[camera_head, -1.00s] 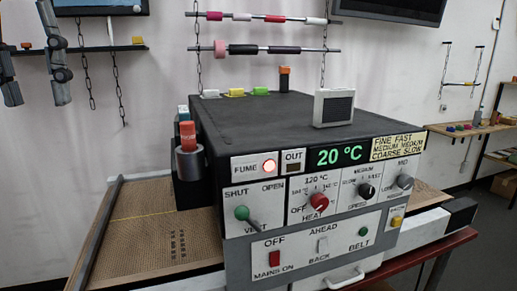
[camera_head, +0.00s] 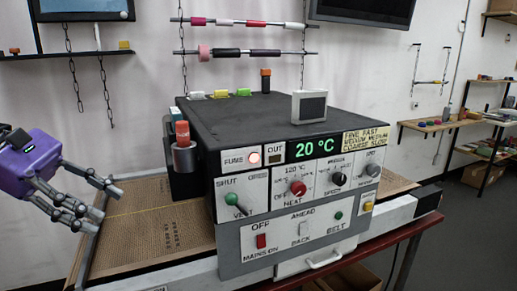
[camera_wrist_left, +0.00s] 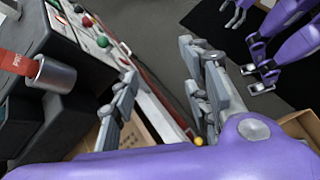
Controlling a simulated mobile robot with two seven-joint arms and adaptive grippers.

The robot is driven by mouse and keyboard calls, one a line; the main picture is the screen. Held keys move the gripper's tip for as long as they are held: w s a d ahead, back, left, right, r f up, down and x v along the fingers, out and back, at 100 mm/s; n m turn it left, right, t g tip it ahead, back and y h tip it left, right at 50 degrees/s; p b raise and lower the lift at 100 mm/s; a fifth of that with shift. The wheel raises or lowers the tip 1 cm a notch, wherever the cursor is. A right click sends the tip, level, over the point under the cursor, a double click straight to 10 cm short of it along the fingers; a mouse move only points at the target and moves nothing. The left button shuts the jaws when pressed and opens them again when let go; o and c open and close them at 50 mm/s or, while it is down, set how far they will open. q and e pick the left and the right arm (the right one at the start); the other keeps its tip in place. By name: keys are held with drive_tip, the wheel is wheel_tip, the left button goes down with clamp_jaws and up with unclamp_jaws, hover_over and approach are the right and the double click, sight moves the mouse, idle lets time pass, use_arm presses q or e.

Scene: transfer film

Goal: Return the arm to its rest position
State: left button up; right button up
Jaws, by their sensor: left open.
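My left gripper (camera_head: 106,209) is at the left edge of the head view, over the perforated brown belt. Its purple palm and grey fingers show, with the fingers spread and nothing between them. It is left of the dark machine (camera_head: 265,115), apart from its control front. In the left wrist view the open fingers (camera_wrist_left: 160,68) have the floor and the machine's lower edge behind them.
A red-capped cylinder in a metal holder (camera_head: 184,155) stands on the machine's left side. The brown belt (camera_head: 150,235) extends left. The front has knobs and switches, and the display (camera_head: 311,148) reads 20 °C. Shelves (camera_head: 455,124) are at the right wall.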

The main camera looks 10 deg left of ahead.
use_arm(q)
drive_tip(key=s+a+f+n+t+y+p, duration=0.1)
drive_tip(key=s+a+f+n+t+y, duration=0.15)
drive_tip(key=f+n+t, duration=0.95)
drive_tip(key=s+a+f+n+t+y+p, duration=0.1)
drive_tip(key=s+f+n+t+y, duration=0.15)
drive_tip(key=f+n, duration=1.9)
drive_tip(key=s+d+f+n+g+y+p, duration=0.1)
drive_tip(key=s+d+f+n+g+y, duration=0.4)
drive_tip(key=s+d+f+n, duration=1.1)
drive_tip(key=s+f+n+g, duration=0.2)
drive_tip(key=s+f+n, duration=0.1)
drive_tip(key=f+n, duration=0.1)
drive_tip(key=shift+s+d+n+g+p, duration=0.2)
drive_tip(key=shift+s+n+g+p, duration=0.15)
drive_tip(key=shift+n, duration=0.5)
use_arm(e)
drive_tip(key=r, duration=0.3)
drive_tip(key=shift+a+r, duration=0.1)
drive_tip(key=shift+a, duration=0.25)
use_arm(q)
drive_tip(key=shift+r, duration=0.1)
use_arm(e)
drive_tip(key=shift+w+a+r, duration=0.15)
drive_tip(key=shift+w, duration=0.3)
drive_tip(key=shift+s, duration=0.2)
